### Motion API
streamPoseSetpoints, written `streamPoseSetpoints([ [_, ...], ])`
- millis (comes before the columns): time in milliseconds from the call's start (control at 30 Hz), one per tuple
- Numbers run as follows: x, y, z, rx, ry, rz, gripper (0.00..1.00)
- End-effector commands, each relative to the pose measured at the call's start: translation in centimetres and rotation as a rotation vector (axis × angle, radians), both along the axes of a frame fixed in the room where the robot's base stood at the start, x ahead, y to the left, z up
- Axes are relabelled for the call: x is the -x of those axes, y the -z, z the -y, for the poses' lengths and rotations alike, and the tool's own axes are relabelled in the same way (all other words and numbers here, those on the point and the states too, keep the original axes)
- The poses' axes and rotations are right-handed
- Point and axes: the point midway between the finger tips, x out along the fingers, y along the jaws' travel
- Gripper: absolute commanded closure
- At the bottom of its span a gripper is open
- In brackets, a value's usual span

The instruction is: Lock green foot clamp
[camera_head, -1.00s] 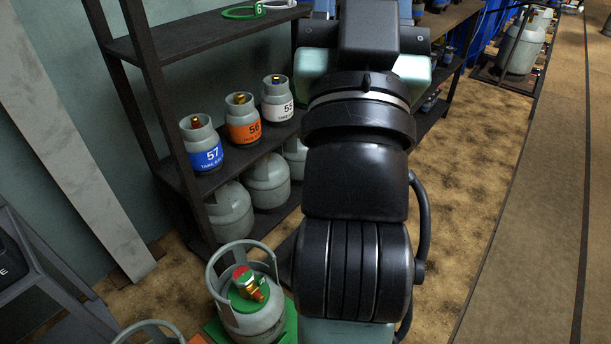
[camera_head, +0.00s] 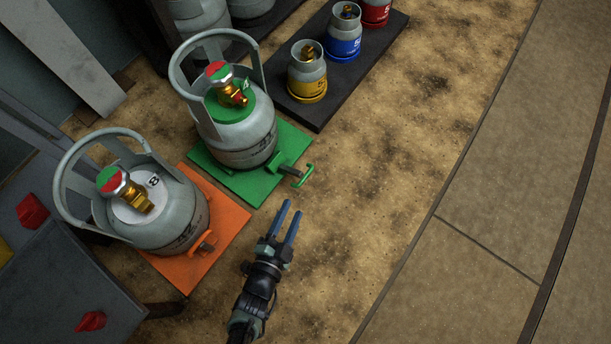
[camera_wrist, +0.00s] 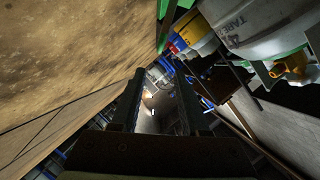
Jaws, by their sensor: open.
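The green foot clamp (camera_head: 291,173) is a small green bar-shaped handle on a dark rod at the right corner of a green plate (camera_head: 250,186). A grey gas cylinder with a green collar (camera_head: 240,140) stands upright on that plate. My gripper (camera_head: 287,217) is open and empty, its two blue fingers pointing up towards the clamp. The fingertips appear just below the clamp in the picture, apart from it. In the wrist view my dark fingers (camera_wrist: 155,95) are spread with nothing between them. The clamp cannot be made out clearly there.
A second grey cylinder (camera_head: 185,217) stands on an orange plate (camera_head: 232,216) at the left. Small yellow (camera_head: 307,82), blue (camera_head: 343,42) and red cylinders stand on a dark board behind. A grey bench (camera_head: 60,290) is at lower left. Sandy floor to the right is free.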

Motion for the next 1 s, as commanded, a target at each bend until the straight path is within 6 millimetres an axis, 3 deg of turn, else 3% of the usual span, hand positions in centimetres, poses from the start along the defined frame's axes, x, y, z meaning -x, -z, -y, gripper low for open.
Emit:
streamPoseSetpoints([
  [167, -1.1, 1.1, 0.0, -0.014, 0.008, 0.003, 0.55],
  [700, -9.8, 3.7, 3.2, -0.011, 0.007, 0.001, 0.55],
  [1000, -11.3, 3.8, 3.7, -0.011, 0.005, -0.001, 0.55],
])
